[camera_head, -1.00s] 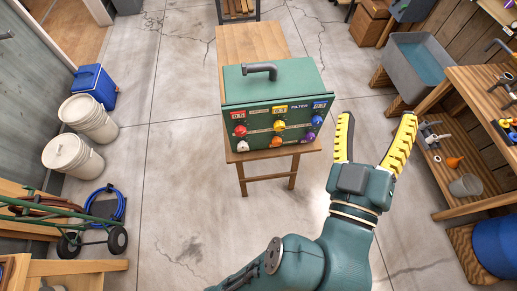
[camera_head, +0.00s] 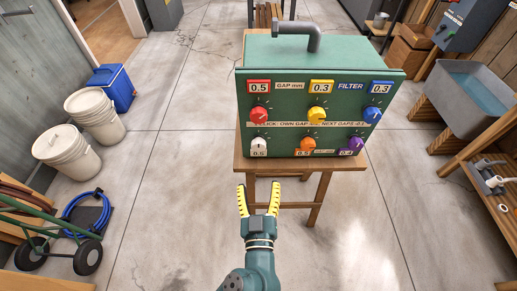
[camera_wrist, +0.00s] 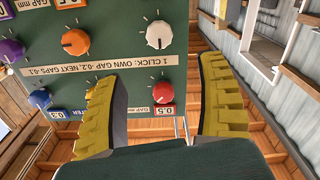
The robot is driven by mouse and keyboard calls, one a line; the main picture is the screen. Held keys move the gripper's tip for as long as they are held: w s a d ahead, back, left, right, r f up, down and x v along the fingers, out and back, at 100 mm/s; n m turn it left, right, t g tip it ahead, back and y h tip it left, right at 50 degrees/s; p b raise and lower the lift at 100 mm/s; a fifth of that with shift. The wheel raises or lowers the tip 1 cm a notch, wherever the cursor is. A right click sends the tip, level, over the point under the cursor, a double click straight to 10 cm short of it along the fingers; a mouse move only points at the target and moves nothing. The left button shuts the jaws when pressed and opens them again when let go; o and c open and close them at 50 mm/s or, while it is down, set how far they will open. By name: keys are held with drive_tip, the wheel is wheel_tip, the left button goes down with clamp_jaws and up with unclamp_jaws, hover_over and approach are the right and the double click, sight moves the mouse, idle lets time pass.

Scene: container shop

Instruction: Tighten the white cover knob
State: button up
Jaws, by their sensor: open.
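In the wrist view the panel appears upside down and the white knob (camera_wrist: 160,35) shows near the top middle. My gripper (camera_head: 259,198) is open and empty, below and in front of the panel's left part. In the wrist view its yellow fingers stand apart, with the white knob beyond and between their tips, not touched.
Other knobs on the panel are red (camera_head: 258,115), yellow (camera_head: 317,115), blue (camera_head: 372,115), orange (camera_head: 307,144) and purple (camera_head: 355,144). The box stands on a wooden table (camera_head: 240,163). Buckets (camera_head: 66,157) stand at left and a grey sink (camera_head: 455,100) at right.

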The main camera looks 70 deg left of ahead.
sight(258, 147)
drive_tip(key=x, duration=1.5)
drive_tip(key=shift+r, duration=0.15)
drive_tip(key=shift+s+d, duration=0.1)
drive_tip(key=c, duration=1.2)
